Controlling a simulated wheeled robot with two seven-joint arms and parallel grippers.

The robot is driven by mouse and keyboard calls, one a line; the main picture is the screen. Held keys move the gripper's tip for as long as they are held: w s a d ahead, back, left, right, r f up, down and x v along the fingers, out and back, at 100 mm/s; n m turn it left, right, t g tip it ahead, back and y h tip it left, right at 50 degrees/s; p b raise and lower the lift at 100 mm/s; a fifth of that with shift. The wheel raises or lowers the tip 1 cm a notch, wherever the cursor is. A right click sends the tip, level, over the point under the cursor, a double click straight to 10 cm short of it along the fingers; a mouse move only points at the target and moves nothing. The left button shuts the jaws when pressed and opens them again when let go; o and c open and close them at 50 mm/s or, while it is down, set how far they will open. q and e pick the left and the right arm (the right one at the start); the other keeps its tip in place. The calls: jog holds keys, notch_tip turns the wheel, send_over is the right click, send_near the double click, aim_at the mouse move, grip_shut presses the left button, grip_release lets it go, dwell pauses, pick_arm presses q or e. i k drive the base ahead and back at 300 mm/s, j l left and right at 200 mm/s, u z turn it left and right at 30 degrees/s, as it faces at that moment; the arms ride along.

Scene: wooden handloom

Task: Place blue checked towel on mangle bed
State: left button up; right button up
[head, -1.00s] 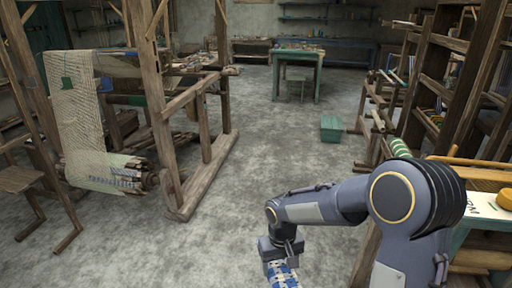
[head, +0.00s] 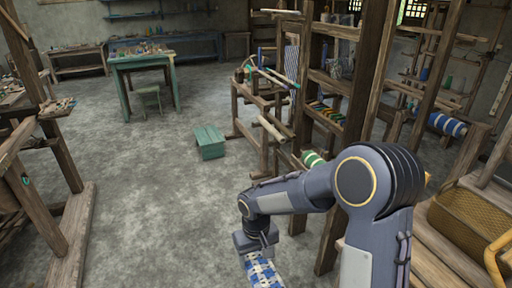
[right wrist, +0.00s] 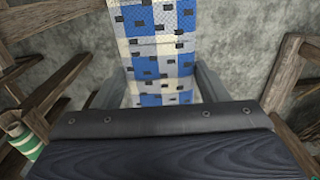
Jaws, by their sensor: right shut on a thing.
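The blue checked towel (head: 264,270), blue and white with small dark patches, hangs from my right gripper (head: 256,249) at the bottom of the head view. Its lower part is cut off by the picture edge. In the right wrist view the towel (right wrist: 160,50) runs up between the grey fingers of the gripper (right wrist: 156,90), which is shut on it. Bare floor shows behind it. I cannot tell which thing is the mangle bed. My left gripper is not in view.
A wooden rack (head: 345,130) with rods and a striped roll (head: 312,159) stands behind my right arm. A green box (head: 209,142) sits on the floor. A wicker basket (head: 470,228) stands at right. A green table (head: 143,62) is at the back.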

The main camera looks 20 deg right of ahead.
aim_at(425, 262)
jog(key=i+z, duration=0.3)
jog(key=i, duration=0.2)
jog(key=i+z, duration=0.3)
jog(key=i, duration=0.2)
jog(key=i+j+z, duration=0.15)
jog(key=i+z, duration=0.15)
jog(key=i, duration=0.2)
jog(key=i+j+z, duration=0.3)
jog(key=i, duration=0.15)
jog(key=i+z, duration=0.2)
jog(key=z, duration=1.4)
jog(key=i+l, duration=0.15)
jog(key=l, duration=0.15)
jog(key=i+l, duration=0.15)
jog(key=l, duration=0.1)
